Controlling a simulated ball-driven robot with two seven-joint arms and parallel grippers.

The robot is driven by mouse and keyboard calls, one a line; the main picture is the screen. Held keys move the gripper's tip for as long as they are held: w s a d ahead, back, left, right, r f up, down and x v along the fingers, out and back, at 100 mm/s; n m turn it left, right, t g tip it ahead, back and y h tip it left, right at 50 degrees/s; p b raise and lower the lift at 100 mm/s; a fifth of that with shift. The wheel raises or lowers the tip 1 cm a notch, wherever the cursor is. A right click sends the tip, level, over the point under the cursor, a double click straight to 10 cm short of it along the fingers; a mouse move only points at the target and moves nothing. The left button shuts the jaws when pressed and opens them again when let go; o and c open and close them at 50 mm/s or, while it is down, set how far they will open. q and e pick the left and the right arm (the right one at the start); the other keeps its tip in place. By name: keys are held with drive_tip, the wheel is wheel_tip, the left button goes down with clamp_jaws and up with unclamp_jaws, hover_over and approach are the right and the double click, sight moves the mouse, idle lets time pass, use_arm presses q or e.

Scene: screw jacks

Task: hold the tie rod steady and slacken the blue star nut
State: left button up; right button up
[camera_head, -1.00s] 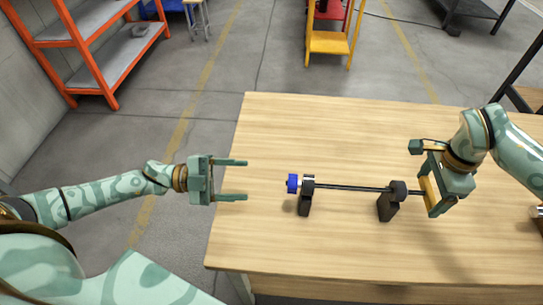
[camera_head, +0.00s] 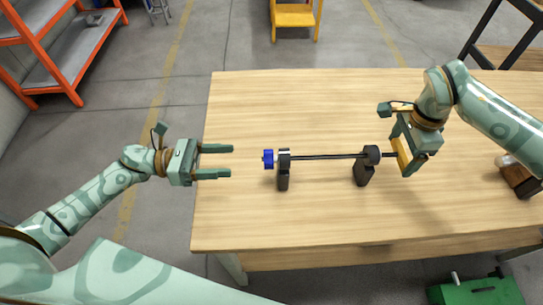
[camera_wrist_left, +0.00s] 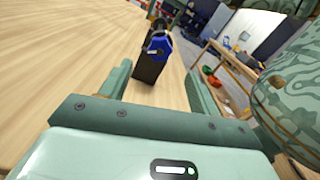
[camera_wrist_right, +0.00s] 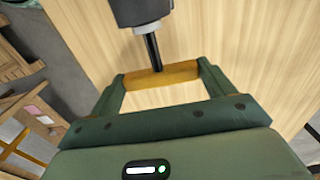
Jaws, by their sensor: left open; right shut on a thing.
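The black tie rod (camera_head: 325,157) lies level through two dark stands on the table. The blue star nut (camera_head: 268,160) is at its left end, beside the left stand (camera_head: 283,178). My left gripper (camera_head: 231,161) is open and empty, just left of the nut, with its fingers pointing at it and a gap between. The nut also shows ahead of the fingers in the left wrist view (camera_wrist_left: 156,50). My right gripper (camera_head: 400,153) is shut on the yellow bar at the rod's right end, which shows between the fingers in the right wrist view (camera_wrist_right: 160,75).
The wooden table (camera_head: 300,220) is clear in front of and behind the stands. A brown and dark object (camera_head: 518,175) lies near its right side. A green box (camera_head: 478,291) is on the floor at the lower right. Orange shelves (camera_head: 50,55) stand at the far left.

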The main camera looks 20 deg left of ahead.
sight(269, 159)
use_arm(q)
drive_tip(key=x, duration=0.9)
drive_tip(key=shift+d+f, duration=0.1)
drive_tip(key=shift+d, duration=0.1)
drive_tip(key=shift+c, duration=0.3)
drive_tip(key=c, duration=0.9)
